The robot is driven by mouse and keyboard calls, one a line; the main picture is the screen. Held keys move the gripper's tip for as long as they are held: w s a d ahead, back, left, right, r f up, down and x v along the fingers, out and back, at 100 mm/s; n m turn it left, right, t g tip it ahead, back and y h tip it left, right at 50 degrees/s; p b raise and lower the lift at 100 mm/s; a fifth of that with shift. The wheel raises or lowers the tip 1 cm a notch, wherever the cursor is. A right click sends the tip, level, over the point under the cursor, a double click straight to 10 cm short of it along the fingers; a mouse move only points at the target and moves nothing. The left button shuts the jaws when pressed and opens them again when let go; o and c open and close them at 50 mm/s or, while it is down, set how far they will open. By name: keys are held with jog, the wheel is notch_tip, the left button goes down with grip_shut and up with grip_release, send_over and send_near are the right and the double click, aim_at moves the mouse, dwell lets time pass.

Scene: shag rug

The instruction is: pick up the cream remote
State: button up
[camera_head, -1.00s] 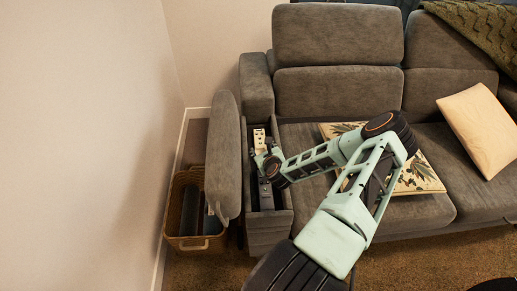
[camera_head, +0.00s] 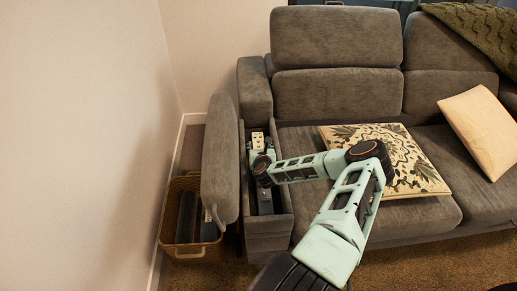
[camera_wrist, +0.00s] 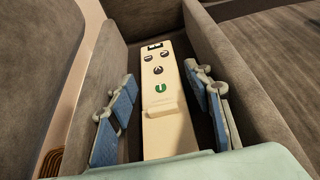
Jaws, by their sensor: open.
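The cream remote (camera_wrist: 166,120) lies lengthwise in the narrow storage compartment of the sofa arm (camera_wrist: 104,75), with dark and green buttons towards its far end. Its far end also shows in the head view (camera_head: 257,141), just beyond my gripper; the rest is hidden there by my arm. My gripper (camera_wrist: 160,100) is open, with one blue-padded finger on each side of the remote. Gaps show between the pads and the remote, and the remote's near end is hidden behind my gripper's body.
The compartment walls stand close on both sides of my fingers. The opened armrest lid (camera_head: 221,160) stands upright at the left. A wicker basket (camera_head: 192,249) is on the floor beside it. A patterned cushion (camera_head: 425,181) lies on the sofa seat (camera_head: 420,212).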

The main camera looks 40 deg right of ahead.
aim_at(258, 143)
jog(key=b+x, duration=0.1)
jog(key=x, duration=0.2)
jog(key=shift+w+f+b, duration=0.15)
jog(key=shift+w+b, duration=0.15)
jog(key=shift+w, duration=0.05)
jog(key=shift+w+d+f, duration=0.2)
jog(key=shift+w+d, duration=0.2)
jog(key=shift+w, duration=0.15)
jog(key=c, duration=1)
